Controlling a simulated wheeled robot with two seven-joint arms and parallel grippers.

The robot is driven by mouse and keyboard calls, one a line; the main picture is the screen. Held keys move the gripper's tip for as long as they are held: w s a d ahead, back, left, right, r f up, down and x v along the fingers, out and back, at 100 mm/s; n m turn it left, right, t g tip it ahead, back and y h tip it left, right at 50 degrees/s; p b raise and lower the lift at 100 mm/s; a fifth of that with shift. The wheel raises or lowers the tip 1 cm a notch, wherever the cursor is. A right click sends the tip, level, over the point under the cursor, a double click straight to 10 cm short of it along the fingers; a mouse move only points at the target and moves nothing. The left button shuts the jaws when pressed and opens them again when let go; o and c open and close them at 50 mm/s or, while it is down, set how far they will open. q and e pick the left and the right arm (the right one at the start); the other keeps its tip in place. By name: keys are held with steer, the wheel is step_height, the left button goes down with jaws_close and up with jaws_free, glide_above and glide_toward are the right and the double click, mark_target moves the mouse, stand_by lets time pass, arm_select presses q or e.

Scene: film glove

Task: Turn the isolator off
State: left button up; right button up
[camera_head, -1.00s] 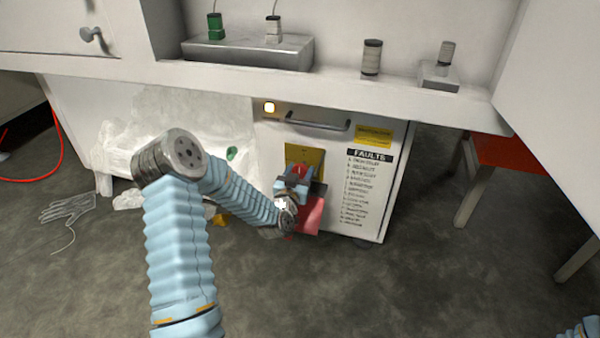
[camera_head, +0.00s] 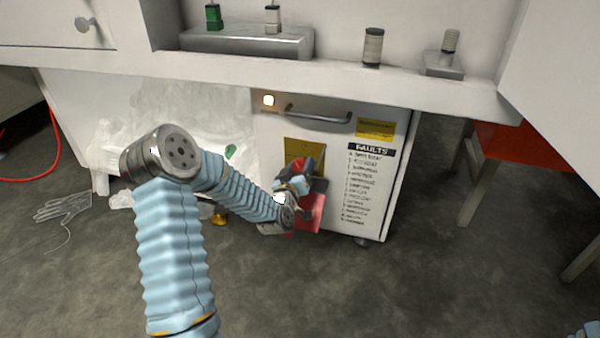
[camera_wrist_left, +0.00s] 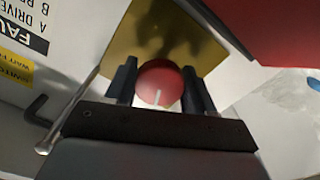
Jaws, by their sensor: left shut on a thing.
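The isolator is a round red knob (camera_wrist_left: 160,83) with a white mark, in front of a yellow plate (camera_head: 304,154) on the white cabinet's front. The plate also fills the middle of the left wrist view (camera_wrist_left: 165,40). My left gripper (camera_head: 294,180) is at the knob, tilted. In the left wrist view its two dark fingers (camera_wrist_left: 163,92) are on either side of the knob, shut on it. In the head view the gripper partly hides the knob. My right gripper is out of view.
A red panel (camera_head: 313,212) is just below the gripper. The cabinet (camera_head: 385,205) has a bar handle (camera_head: 318,115), a lit lamp (camera_head: 268,100) and a faults list (camera_head: 368,185). The counter edge (camera_head: 330,79) overhangs it.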

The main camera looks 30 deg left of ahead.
arm_select(q)
steer(key=n, duration=0.2)
steer(key=shift+d+f+n, duration=0.1)
steer(key=shift+n, duration=0.3)
steer(key=n, duration=0.3)
steer(key=shift+n, duration=0.3)
steer(key=n, duration=0.6)
steer(key=shift+d, duration=0.1)
steer(key=o, duration=1)
